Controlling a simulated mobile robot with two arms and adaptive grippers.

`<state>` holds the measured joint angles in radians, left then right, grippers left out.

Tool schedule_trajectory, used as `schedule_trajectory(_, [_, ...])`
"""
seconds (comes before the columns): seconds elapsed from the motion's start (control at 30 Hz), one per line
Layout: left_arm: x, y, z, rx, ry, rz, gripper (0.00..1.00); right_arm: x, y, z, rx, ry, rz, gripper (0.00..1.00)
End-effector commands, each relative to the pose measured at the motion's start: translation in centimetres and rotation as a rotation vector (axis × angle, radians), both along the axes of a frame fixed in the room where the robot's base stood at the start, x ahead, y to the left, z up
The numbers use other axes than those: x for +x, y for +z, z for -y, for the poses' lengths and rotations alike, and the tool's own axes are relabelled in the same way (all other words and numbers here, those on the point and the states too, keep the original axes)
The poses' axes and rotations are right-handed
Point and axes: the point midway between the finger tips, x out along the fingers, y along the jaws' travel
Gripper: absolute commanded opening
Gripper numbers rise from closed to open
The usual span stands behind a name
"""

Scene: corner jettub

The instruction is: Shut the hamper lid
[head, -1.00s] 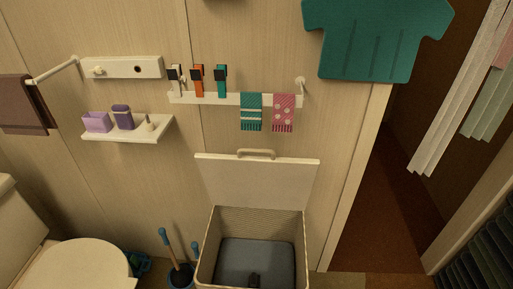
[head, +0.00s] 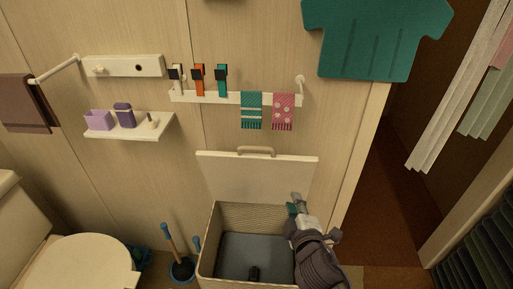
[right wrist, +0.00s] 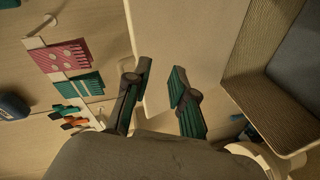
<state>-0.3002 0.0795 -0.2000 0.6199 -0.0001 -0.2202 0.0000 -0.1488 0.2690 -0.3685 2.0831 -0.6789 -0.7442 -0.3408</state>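The hamper (head: 212,245) stands against the wall with its lid (head: 245,176) raised, leaning back near the wall. The lid has a beige handle (head: 256,150) on its upper edge. My right gripper (head: 297,203) is at the lid's lower right side, above the hamper's right rim. In the right wrist view my right gripper (right wrist: 161,74) is open, its two dark green fingers apart with nothing held between them. The lid (right wrist: 190,35) fills the space beyond the fingertips, its edge near one finger; I cannot tell whether they touch. My left gripper is not in view.
A towel rail (head: 220,97) with small towels is above the lid. A toilet (head: 85,265) and a plunger (head: 181,268) stand left of the hamper. A doorway with brown floor (head: 385,215) opens at the right.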

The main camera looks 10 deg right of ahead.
Motion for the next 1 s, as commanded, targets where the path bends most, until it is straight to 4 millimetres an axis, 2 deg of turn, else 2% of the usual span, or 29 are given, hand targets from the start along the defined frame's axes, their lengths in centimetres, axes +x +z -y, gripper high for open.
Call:
schedule_trajectory(0.03, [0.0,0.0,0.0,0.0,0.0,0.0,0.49,1.5,1.5,-1.0,-0.101,0.061,0.075,0.24])
schedule_trajectory(0.1, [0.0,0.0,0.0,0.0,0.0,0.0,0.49,2.9,3.1,-2.6,-0.226,0.137,0.162,0.24])
schedule_trajectory(0.23, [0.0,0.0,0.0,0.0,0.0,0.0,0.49,4.1,4.5,-4.5,-0.371,0.227,0.255,0.24])
schedule_trajectory(0.47, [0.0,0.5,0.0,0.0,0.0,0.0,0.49,6.2,5.1,-5.2,-0.404,0.246,0.277,0.24])
schedule_trajectory(0.8, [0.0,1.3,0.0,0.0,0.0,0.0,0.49,13.3,5.4,-6.0,-0.398,0.244,0.274,0.24])
schedule_trajectory(1.0, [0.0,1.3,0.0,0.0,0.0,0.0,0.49,16.5,5.4,-6.3,-0.398,0.243,0.274,0.24])
